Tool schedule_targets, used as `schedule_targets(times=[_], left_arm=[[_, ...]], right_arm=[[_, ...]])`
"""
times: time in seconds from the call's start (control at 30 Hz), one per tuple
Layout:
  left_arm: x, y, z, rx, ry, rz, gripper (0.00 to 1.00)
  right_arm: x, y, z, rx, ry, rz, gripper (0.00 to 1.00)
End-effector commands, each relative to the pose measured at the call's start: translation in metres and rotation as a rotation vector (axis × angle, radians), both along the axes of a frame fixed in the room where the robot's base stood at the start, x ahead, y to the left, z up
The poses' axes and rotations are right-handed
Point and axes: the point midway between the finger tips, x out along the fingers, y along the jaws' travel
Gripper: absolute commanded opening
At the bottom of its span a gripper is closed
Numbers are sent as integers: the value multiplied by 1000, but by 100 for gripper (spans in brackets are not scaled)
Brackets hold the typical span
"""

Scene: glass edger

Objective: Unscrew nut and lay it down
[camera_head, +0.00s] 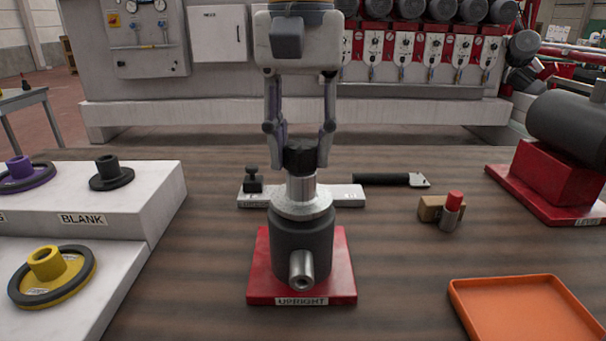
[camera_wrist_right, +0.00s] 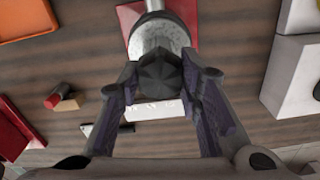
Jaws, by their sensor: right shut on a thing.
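The dark nut (camera_head: 300,155) sits at the top of the silver spindle (camera_head: 301,188) of the upright unit, whose dark body (camera_head: 302,247) stands on a red base labelled UPRIGHT (camera_head: 340,275). My right gripper (camera_head: 300,150) points down from above and is shut on the nut, one finger on each side. In the right wrist view the nut (camera_wrist_right: 160,75) lies between the fingertips, over the silver flange (camera_wrist_right: 160,38). I cannot tell whether the nut is still threaded on the spindle. My left gripper is not in view.
An orange tray (camera_head: 525,308) lies front right. A small block with a red-capped cylinder (camera_head: 450,208) stands right of the unit. A white holder (camera_head: 345,196) and a black-handled tool (camera_head: 385,179) lie behind. White steps with wheels (camera_head: 130,200) stand left; a red-based motor unit (camera_head: 550,175) stands right.

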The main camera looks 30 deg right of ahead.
Motion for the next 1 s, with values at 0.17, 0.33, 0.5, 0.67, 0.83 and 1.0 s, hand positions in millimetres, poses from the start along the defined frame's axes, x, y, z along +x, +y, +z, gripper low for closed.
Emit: schedule_targets(times=[0.17,0.33,0.5,0.67,0.83,1.0], left_arm=[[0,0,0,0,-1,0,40],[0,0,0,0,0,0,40],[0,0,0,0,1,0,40],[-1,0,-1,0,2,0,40],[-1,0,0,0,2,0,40],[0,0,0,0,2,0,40]], right_arm=[[0,0,0,0,2,144,0],[0,0,3,1,0,143,0],[0,0,8,0,2,142,0],[0,0,12,1,0,141,0],[0,0,12,0,1,141,0],[0,0,15,0,0,141,0]])
